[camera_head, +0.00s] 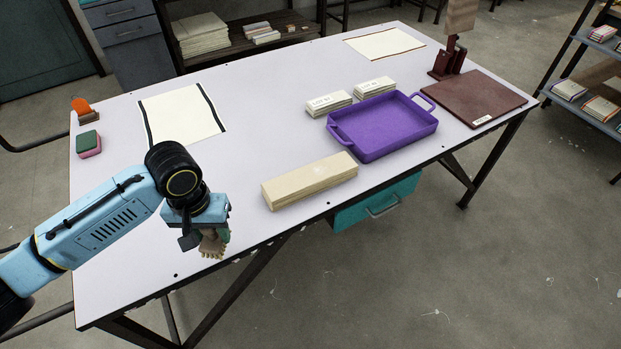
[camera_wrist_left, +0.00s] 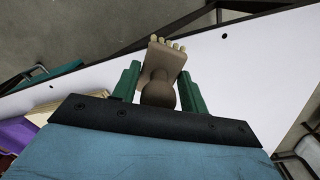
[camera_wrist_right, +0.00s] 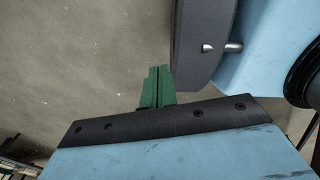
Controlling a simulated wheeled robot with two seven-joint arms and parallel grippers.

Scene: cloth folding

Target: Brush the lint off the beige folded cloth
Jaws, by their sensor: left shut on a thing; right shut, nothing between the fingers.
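The beige folded cloth (camera_head: 309,181) lies as a flat oblong stack near the table's front edge, in front of the purple tray. A faint pale patch shows on its top; I cannot make out single lint bits. My left gripper (camera_head: 221,233) is shut on a wooden brush (camera_head: 211,246), left of the cloth and apart from it. In the left wrist view the green fingers (camera_wrist_left: 158,78) clasp the brush's round knob (camera_wrist_left: 158,93), and the pale bristles (camera_wrist_left: 167,43) point away. My right gripper (camera_wrist_right: 158,85) is shut and empty, seen only in the right wrist view, with floor behind it.
The purple tray (camera_head: 381,147) stands behind the cloth, with labelled stacks (camera_head: 329,103) beside it. A brown board (camera_head: 474,103) and a stand (camera_head: 447,62) are at the right. A green-and-pink sponge (camera_head: 88,144) lies at the left. The table (camera_head: 255,140) is bare around the cloth.

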